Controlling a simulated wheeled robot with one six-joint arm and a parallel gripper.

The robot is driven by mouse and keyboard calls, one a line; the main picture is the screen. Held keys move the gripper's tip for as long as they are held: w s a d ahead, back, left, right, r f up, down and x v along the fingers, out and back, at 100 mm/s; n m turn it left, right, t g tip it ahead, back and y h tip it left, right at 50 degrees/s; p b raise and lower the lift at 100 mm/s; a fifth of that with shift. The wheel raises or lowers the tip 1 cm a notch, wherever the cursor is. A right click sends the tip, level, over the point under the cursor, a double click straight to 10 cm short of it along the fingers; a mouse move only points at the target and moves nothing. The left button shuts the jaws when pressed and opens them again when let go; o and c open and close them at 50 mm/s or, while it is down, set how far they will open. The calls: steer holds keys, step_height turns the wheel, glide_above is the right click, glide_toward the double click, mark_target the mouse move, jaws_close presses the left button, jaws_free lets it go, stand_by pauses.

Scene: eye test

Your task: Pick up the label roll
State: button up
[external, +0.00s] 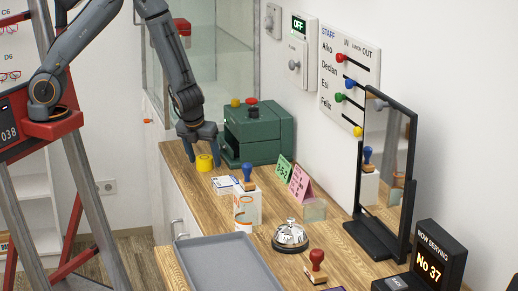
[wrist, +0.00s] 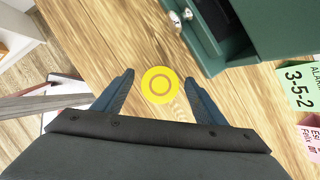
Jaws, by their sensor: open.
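The label roll is a short yellow roll (external: 205,164) standing on the wooden counter near its far left end. In the wrist view the roll (wrist: 160,85) shows from above as a yellow disc with a ring at its centre. My gripper (external: 202,155) is open and points down over it. In the wrist view my gripper (wrist: 158,78) has one dark blue finger on each side of the roll, with counter visible between each finger and the roll. I cannot tell how far the fingertips are above the counter.
A green machine (external: 257,134) stands close behind and to the right of the roll. Cards (external: 224,185), a blue-handled stamp (external: 247,176), a bell (external: 290,236), a grey tray (external: 228,265) and a mirror (external: 387,165) are nearer. The counter's left edge is close.

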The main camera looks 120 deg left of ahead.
steer(key=shift+a+f, duration=0.15)
steer(key=shift+f, duration=0.15)
steer(key=shift+c, duration=0.4)
steer(key=c, duration=1.1)
steer(key=shift+o, duration=0.2)
steer(key=shift+r, duration=0.15)
